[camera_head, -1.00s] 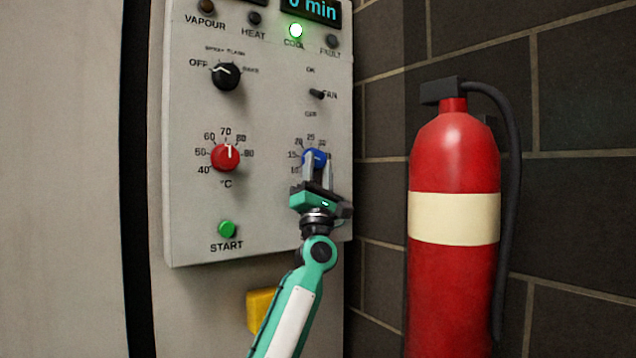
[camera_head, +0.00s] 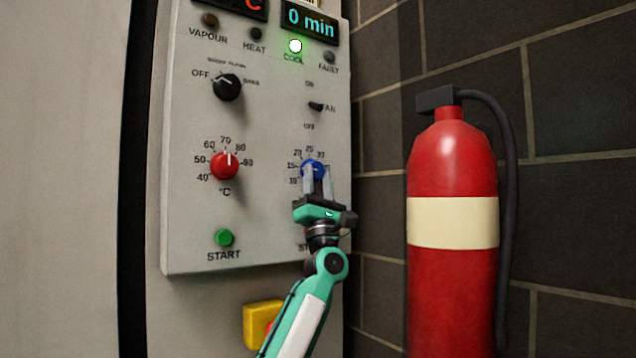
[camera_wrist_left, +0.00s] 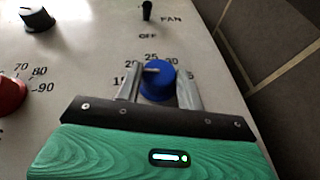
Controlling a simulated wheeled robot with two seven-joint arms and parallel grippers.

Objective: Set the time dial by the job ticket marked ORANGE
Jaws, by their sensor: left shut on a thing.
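The blue time dial (camera_head: 313,169) is on the lower right of the grey control panel, with a scale around it showing 10, 15, 20, 25 and 30. My left gripper (camera_head: 317,182) is shut on the dial from below, one finger on each side. In the left wrist view the blue dial (camera_wrist_left: 158,80) sits between the two fingers, and its pale pointer line points left, toward the 20 side. The display (camera_head: 310,22) above reads 0 min. I see no job ticket marked ORANGE. My right gripper is not in view.
The red temperature dial (camera_head: 224,165), black mode knob (camera_head: 227,87), fan switch (camera_head: 315,106) and green START button (camera_head: 224,237) share the panel. A yellow box (camera_head: 261,322) is below. A red fire extinguisher (camera_head: 452,290) stands right, by a dark block wall.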

